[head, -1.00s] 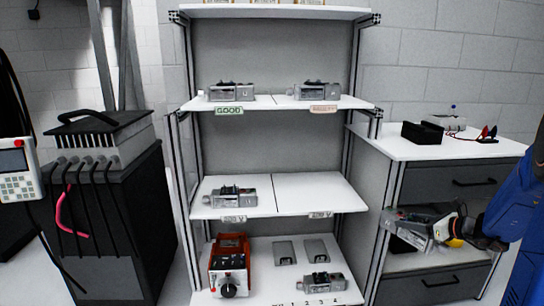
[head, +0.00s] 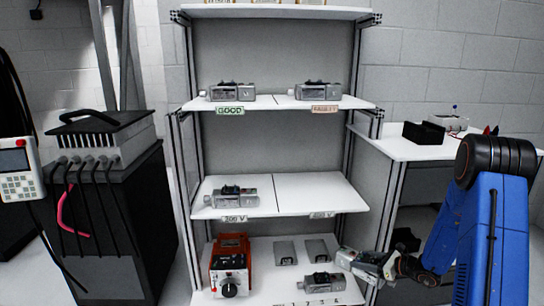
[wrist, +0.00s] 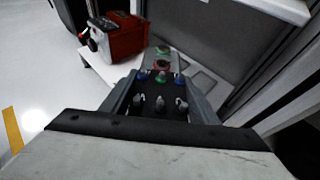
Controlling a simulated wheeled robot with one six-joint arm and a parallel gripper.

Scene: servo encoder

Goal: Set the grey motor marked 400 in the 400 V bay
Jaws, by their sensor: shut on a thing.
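My gripper (head: 384,265) is at the lower right of the shelving unit, shut on a grey motor (head: 352,260). The held motor is tilted, close to the right end of the bottom shelf. In the wrist view, its dark connector face (wrist: 160,112) with several grey, blue and green plugs shows between the jaws. Its marking cannot be read. The middle shelf has a left bay holding a grey motor (head: 232,196) and an empty right bay (head: 315,190). The left label (head: 234,219) looks like 300 V; the right label (head: 321,215) is too blurred to read surely.
The bottom shelf holds a red device (head: 229,264), two dark plates (head: 285,252) and another grey motor (head: 323,281). The upper shelf holds motors above a GOOD label (head: 230,110) and a FAULTY label (head: 326,109). A white-topped bench (head: 395,147) stands right.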

